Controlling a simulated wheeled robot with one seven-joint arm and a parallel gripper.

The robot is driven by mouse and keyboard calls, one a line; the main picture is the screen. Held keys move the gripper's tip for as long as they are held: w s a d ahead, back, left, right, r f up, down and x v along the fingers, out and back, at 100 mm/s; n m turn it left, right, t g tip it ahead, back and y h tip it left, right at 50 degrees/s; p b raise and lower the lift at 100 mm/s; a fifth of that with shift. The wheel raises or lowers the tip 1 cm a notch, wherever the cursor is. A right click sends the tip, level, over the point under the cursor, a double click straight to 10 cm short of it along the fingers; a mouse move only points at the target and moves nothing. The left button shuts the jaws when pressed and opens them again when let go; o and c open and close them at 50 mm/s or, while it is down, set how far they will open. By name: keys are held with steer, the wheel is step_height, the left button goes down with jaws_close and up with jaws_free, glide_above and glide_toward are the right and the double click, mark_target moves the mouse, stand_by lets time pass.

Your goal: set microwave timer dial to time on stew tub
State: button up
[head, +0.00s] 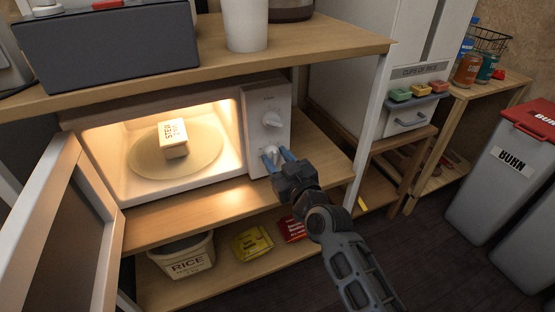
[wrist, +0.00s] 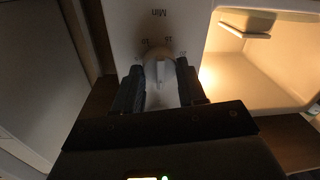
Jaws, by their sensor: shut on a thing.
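The white microwave (head: 252,135) stands on the shelf, its door (head: 70,230) open to the left and its inside lit. The stew tub (head: 173,139), a cream box, sits on the turntable. Its STEW label reads sideways and the smaller print is not legible. The control panel has an upper dial (head: 271,118) and a lower timer dial (wrist: 157,75), marked "Min" in the wrist view. The dial's exact setting is not readable.
A rice tub (head: 184,258) and yellow and red packets (head: 252,243) are on the shelf below. A white cup (head: 246,25) and a grey box (head: 110,45) stand above the microwave. The shelf's upright post (head: 368,130) is right of my gripper.

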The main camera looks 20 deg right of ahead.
steer(key=shift+m, duration=0.3)
steer(key=m+b, duration=0.1)
steer(key=m, duration=0.3)
steer(key=shift+f, duration=0.1)
steer(key=m, duration=0.5)
steer(key=shift+t, duration=0.3)
steer(key=shift+d+m+h, duration=0.1)
steer(key=shift+m+h, duration=0.2)
steer(key=o, duration=1.1)
steer(key=shift+c, duration=0.2)
steer(key=s, duration=0.7)
steer(key=shift+s+d+f+b, duration=0.15)
steer(key=shift+s+f+b, duration=0.15)
steer(key=shift+s, duration=0.1)
